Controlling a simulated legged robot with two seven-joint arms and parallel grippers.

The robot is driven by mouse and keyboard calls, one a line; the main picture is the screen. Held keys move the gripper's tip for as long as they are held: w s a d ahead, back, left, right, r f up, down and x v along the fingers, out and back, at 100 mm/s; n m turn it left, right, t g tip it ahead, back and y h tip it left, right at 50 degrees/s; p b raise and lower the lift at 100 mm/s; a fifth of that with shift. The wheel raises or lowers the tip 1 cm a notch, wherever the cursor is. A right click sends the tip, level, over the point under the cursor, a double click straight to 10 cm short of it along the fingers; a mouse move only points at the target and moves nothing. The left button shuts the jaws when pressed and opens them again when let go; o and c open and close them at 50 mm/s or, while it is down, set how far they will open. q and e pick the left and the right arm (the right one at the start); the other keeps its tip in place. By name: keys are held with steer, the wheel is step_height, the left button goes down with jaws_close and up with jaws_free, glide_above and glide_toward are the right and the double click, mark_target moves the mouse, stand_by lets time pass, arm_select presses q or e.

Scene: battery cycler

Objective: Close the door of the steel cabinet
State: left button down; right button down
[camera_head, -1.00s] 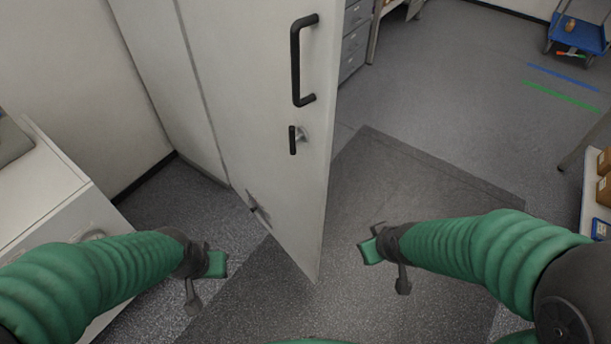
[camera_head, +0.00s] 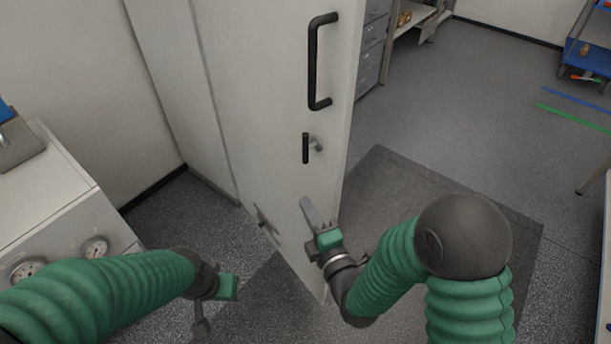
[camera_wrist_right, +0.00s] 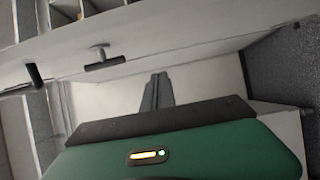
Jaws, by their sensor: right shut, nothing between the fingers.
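The steel cabinet door (camera_head: 265,120) is a pale grey upright panel standing open at an angle in the head view. Its face carries a black bar handle (camera_head: 313,65) and, below it, a small black lock lever (camera_head: 306,148). My right gripper (camera_head: 309,212) is shut and empty, its fingers overlapping the lower door face near the free edge; I cannot tell whether they touch it. In the right wrist view the closed grey fingers (camera_wrist_right: 156,90) point at pale panels, with the lever (camera_wrist_right: 106,62) above left. My left gripper (camera_head: 215,290) hangs lower left, apart from the door; its jaw opening is unclear.
A white unit with round gauges (camera_head: 95,248) stands at left, close to my left arm. A dark floor mat (camera_head: 400,180) lies right of the door. Grey drawers (camera_head: 371,45) stand behind it. A blue cart (camera_head: 590,50) is far right.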

mark_target(306, 173)
steer(key=shift+w+a, duration=0.2)
steer(key=shift+w, duration=2.65)
steer(key=shift+w+a, duration=0.15)
steer(key=shift+w, duration=2.65)
steer(key=shift+w, duration=0.1)
